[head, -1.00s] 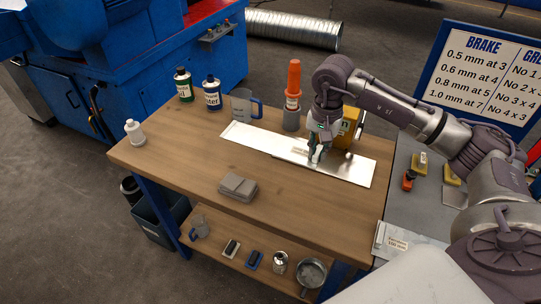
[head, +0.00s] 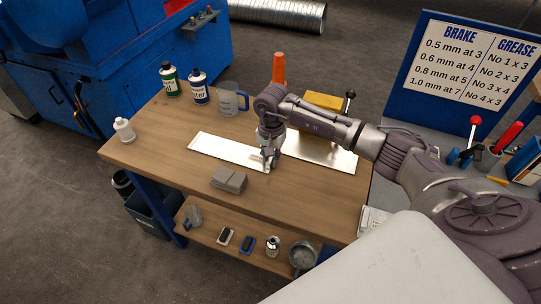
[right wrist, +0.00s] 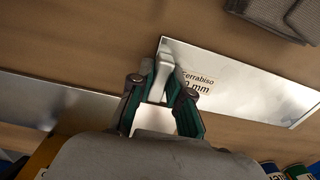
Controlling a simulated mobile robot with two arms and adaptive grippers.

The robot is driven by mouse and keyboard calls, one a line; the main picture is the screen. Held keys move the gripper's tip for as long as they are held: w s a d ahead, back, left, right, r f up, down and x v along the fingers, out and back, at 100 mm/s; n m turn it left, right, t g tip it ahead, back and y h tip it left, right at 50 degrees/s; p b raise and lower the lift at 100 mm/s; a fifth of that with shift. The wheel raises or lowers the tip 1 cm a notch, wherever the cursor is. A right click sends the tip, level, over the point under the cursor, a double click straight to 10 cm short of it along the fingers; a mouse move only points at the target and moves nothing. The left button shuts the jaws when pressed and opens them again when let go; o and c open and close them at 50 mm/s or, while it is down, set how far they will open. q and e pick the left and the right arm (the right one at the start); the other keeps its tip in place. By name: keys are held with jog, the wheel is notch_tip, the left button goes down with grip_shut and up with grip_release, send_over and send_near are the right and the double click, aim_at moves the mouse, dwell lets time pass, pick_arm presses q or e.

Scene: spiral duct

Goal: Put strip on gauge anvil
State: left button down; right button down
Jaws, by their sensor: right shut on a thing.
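A bright metal strip (head: 228,149) is at the middle of the wooden bench; I cannot tell if it touches the wood. My right gripper (head: 268,159) is shut on its right end. In the right wrist view the strip (right wrist: 235,84) bears a white label, partly readable, beside the gripper fingers (right wrist: 163,82). A second metal sheet (head: 322,154) lies to the right, apart from the strip. A yellow box-like device (head: 325,101) stands behind that sheet, partly hidden by my arm; I cannot make out an anvil. My left gripper is not in view.
A folded grey cloth (head: 229,180) lies in front of the strip. A jug (head: 230,99), two bottles and an orange-topped container (head: 279,70) stand at the back. A white bottle (head: 124,130) is at the left edge. The front left bench top is clear.

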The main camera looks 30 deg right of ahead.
jog(key=c, duration=1.6)
grip_release()
jog(key=shift+f, duration=0.15)
jog(key=o, duration=0.5)
